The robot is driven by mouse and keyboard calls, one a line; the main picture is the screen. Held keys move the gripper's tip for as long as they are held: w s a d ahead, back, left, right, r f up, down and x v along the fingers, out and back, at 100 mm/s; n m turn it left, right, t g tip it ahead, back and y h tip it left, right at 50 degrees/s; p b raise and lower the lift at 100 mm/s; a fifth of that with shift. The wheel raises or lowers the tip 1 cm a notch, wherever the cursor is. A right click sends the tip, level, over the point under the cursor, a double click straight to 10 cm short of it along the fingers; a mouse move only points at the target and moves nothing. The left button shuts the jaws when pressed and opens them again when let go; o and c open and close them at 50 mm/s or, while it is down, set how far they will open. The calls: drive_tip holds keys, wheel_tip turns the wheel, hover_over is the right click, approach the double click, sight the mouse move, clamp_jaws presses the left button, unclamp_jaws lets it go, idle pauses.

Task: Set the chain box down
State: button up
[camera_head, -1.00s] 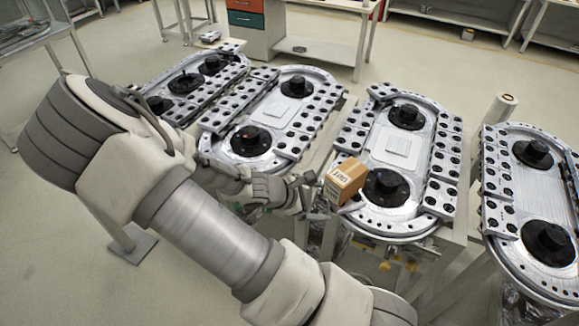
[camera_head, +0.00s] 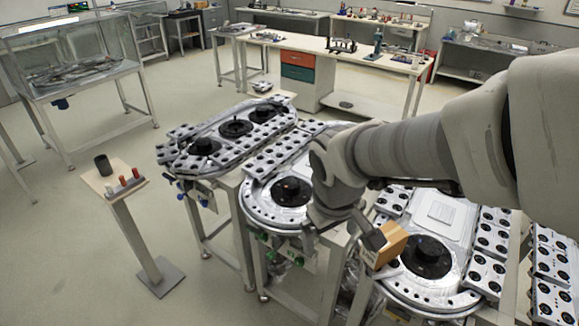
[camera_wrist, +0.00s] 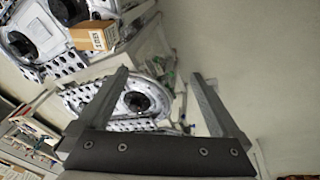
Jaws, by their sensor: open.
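The chain box (camera_head: 388,245), a small brown carton with a printed label, sits on the near left end of a ring track (camera_head: 432,292), beside its black hub. In the wrist view the chain box (camera_wrist: 94,36) is at the upper left, beyond the left finger and apart from both fingers. My gripper (camera_wrist: 160,98) is open, with nothing between its fingers. In the head view my gripper (camera_head: 368,234) is beside the box's left side and overlaps it in the picture; that view does not show the gap clearly.
Other ring tracks stand to the left (camera_head: 235,128) and right (camera_head: 553,270). A small stand (camera_head: 122,182) with a dark cup and coloured cylinders is at the left. A workbench (camera_head: 345,57) with drawers is behind. The floor at the left is mostly clear.

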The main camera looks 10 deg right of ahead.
drive_tip(key=s+a+r+m+t+y, duration=0.1)
drive_tip(key=s+a+r+m+t, duration=0.1)
drive_tip(key=s+r, duration=0.4)
wheel_tip(320, 180, up, 4)
drive_tip(key=shift+s+a+f+m+t, duration=0.2)
drive_tip(key=shift+s+a+m+t, duration=0.1)
drive_tip(key=shift+a+t, duration=0.3)
drive_tip(key=shift+a, duration=0.1)
